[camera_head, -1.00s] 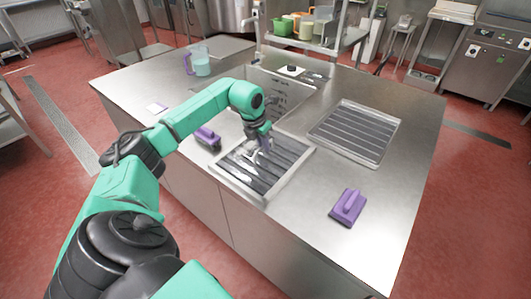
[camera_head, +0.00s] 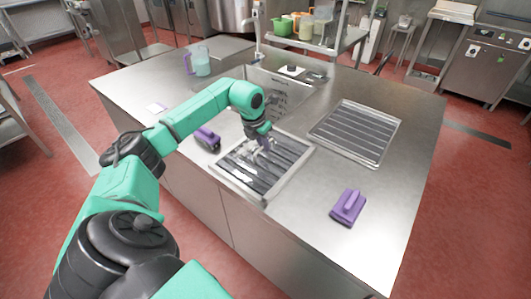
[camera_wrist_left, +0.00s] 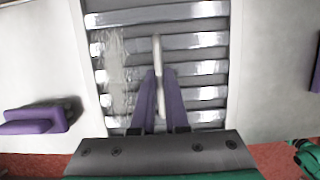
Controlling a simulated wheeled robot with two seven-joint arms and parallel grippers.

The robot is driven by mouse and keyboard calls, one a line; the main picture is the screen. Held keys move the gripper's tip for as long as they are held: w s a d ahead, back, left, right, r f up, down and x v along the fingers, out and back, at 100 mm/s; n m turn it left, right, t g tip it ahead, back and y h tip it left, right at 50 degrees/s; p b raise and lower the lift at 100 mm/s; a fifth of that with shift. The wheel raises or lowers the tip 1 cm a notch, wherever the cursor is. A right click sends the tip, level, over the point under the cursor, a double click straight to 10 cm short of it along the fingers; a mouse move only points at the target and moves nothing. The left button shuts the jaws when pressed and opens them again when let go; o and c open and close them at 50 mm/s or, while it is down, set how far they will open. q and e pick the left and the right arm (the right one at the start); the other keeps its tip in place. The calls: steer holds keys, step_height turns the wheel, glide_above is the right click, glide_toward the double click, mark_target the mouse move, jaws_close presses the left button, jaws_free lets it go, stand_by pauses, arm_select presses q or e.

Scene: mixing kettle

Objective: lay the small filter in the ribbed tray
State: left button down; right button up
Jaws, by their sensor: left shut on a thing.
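The small filter (camera_head: 278,181) is a metal frame with dark slats and pale smears, at the near edge of the counter. It also shows in the wrist view (camera_wrist_left: 205,66). My left gripper (camera_head: 265,145) is over it, its purple fingers (camera_wrist_left: 160,80) shut on a thin pale bar that looks like the filter's handle. Whether the filter touches the counter I cannot tell. The ribbed tray (camera_head: 378,162) lies on the counter to the right and looks empty. My right gripper is not in view.
A purple scrubber (camera_head: 348,206) lies right of the filter, another purple tool (camera_head: 207,138) to its left. A sink (camera_head: 285,93) is behind. A jug (camera_head: 201,63) stands at the back left. Bare counter lies between filter and tray.

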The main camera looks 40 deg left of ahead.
arm_select(q)
step_height(320, 180, up, 5)
steer(key=p, duration=0.4)
steer(key=shift+r, duration=0.15)
steer(key=shift+w, duration=0.1)
